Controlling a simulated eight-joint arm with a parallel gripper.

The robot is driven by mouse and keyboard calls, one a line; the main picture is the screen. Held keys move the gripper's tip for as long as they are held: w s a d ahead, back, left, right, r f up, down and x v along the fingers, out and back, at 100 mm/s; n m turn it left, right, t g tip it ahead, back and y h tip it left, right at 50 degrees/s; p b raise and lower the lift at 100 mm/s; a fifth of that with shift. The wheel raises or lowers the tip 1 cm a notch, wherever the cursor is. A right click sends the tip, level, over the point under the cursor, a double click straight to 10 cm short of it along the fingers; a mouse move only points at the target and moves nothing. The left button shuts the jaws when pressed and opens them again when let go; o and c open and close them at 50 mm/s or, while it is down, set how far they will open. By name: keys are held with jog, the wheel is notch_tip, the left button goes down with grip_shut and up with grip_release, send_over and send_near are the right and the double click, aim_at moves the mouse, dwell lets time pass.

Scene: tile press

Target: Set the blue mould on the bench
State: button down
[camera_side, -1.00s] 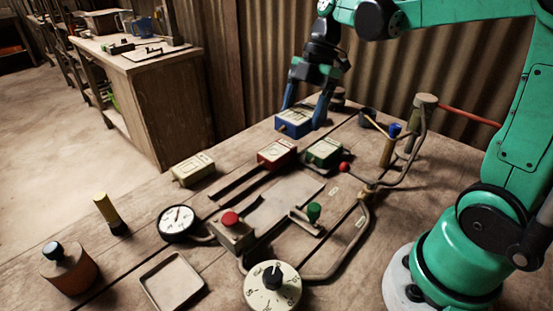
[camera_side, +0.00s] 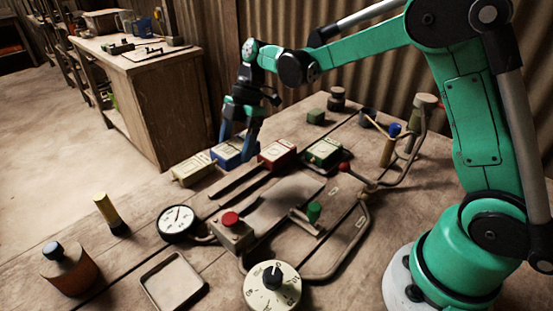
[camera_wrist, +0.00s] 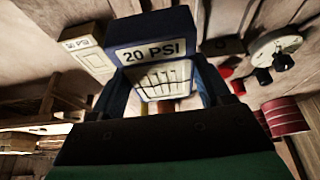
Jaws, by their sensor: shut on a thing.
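The blue mould (camera_side: 227,153) is between the cream mould (camera_side: 193,169) and the red mould (camera_side: 277,154) in the side view, low at the bench (camera_side: 145,205). My gripper (camera_side: 238,150) reaches down from above and is shut on it, one blue finger at each side. In the wrist view the blue mould (camera_wrist: 152,45) fills the space between the fingers, and its label reads 20 PSI. Its underside is hidden, so I cannot tell whether it touches the bench.
A green mould (camera_side: 324,152) lies right of the red one. In front are a gauge (camera_side: 176,221), a red button box (camera_side: 232,233), a dial (camera_side: 272,286) and an empty tray (camera_side: 172,280). A bent pipe with a red-knobbed lever (camera_side: 345,167) is at right.

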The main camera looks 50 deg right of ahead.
jog(key=shift+w+a+f, duration=0.1)
jog(key=shift+a+f, duration=0.1)
jog(key=shift+f, duration=3.1)
jog(key=shift+f, duration=0.4)
grip_release()
jog(key=shift+v, duration=3)
jog(key=s+r+m+t+h, duration=0.2)
jog(key=s+m, duration=0.4)
jog(key=m, duration=0.3)
jog(key=s+d+r+m+t+h, duration=0.1)
jog(key=s+r+m+t+h, duration=0.1)
jog(key=s+r+m+t, duration=0.2)
jog(key=s+m+t, duration=0.1)
jog(key=s+m, duration=0.2)
jog(key=m, duration=0.2)
jog(key=shift+s+d+r+h, duration=0.2)
jog(key=shift+s+r+h, duration=0.1)
jog(key=shift+r, duration=0.1)
